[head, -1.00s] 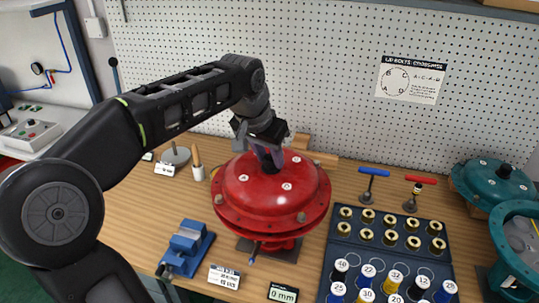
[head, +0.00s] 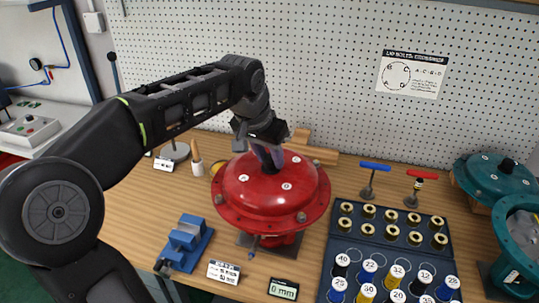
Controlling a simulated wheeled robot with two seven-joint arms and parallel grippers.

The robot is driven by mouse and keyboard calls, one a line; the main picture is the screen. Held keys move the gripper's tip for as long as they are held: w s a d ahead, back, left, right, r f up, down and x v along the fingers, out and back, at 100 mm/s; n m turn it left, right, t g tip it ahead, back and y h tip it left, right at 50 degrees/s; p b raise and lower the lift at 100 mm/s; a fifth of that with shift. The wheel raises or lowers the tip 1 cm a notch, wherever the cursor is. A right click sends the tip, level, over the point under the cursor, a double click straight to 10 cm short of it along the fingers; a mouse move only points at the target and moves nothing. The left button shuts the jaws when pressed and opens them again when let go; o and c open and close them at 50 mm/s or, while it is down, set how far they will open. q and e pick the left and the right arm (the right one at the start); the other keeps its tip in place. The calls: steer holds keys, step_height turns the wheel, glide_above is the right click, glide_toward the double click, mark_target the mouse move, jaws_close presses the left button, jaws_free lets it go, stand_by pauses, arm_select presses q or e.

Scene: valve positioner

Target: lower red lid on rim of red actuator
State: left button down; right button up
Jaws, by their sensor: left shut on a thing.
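The red lid (head: 262,205) is a domed disc with a wide flange, bolts around it and white spots on top. My left gripper (head: 269,162) comes down on the lid's top centre and is shut on its dark knob, which the fingers partly hide. The red actuator (head: 283,240) stands below on a dark base plate (head: 245,242); only its lower part shows under the lid. The lid's flange hides the actuator's rim, so I cannot tell whether they touch. My right gripper is not in view.
A blue vise (head: 185,242) stands at left front. A dark tray (head: 345,231) of brass bushings and coloured, numbered parts lies at right. Blue and red T-handle tools (head: 374,167) stand behind it. A teal lid (head: 490,178) and teal housing (head: 525,240) are at far right.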

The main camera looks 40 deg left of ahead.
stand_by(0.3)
arm_select(q)
steer(key=c, duration=1)
jaws_free()
steer(key=shift+c, duration=0.2)
steer(key=shift+o, duration=0.6)
steer(key=shift+s+f, duration=0.1)
steer(key=shift+f, duration=0.05)
steer(key=v, duration=0.8)
steer(key=shift+b, duration=0.3)
